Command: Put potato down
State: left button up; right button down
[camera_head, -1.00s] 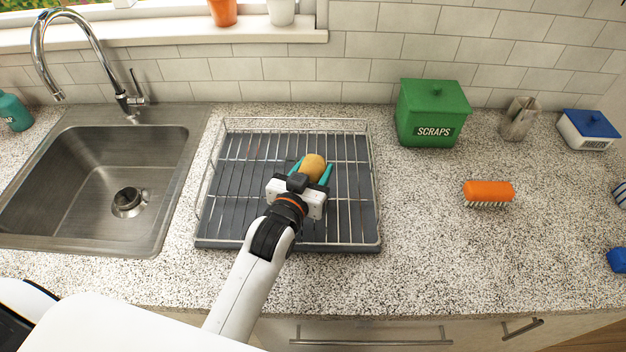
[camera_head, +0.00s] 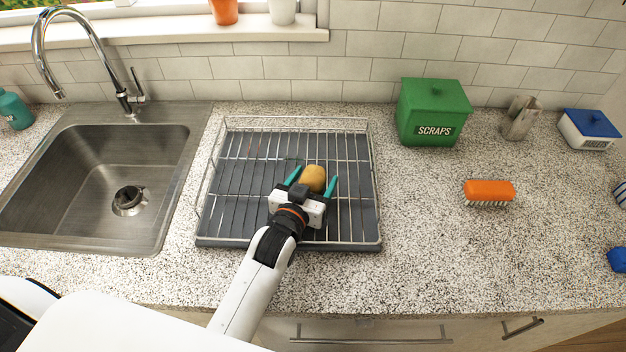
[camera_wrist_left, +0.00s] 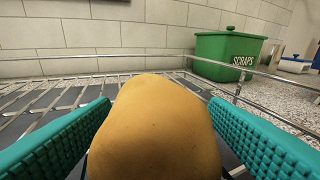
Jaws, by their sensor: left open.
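The potato (camera_head: 313,178) is yellow-brown and sits in the dish rack (camera_head: 228,180), near its middle. My left gripper (camera_head: 312,183) is open, with one teal finger on each side of the potato. My right gripper is not in view.
A steel sink (camera_head: 60,185) with a tap is left of the rack. A green scraps bin (camera_head: 432,110) stands at the back right, with an orange brush (camera_head: 489,191) in front. The counter (camera_head: 440,250) right of the rack is mostly clear.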

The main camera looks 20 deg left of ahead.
pick_arm(q)
jog(key=shift+r, duration=0.2)
jog(key=shift+s, duration=0.35)
jog(key=s, duration=0.3)
jog(key=s+r+b, duration=0.1)
jog(key=s, duration=0.3)
jog(key=s+a, duration=0.1)
jog(key=s, duration=0.3)
jog(key=shift+s+r+b, duration=0.1)
jog(key=shift+r+b, duration=0.25)
jog(key=shift+r, duration=0.05)
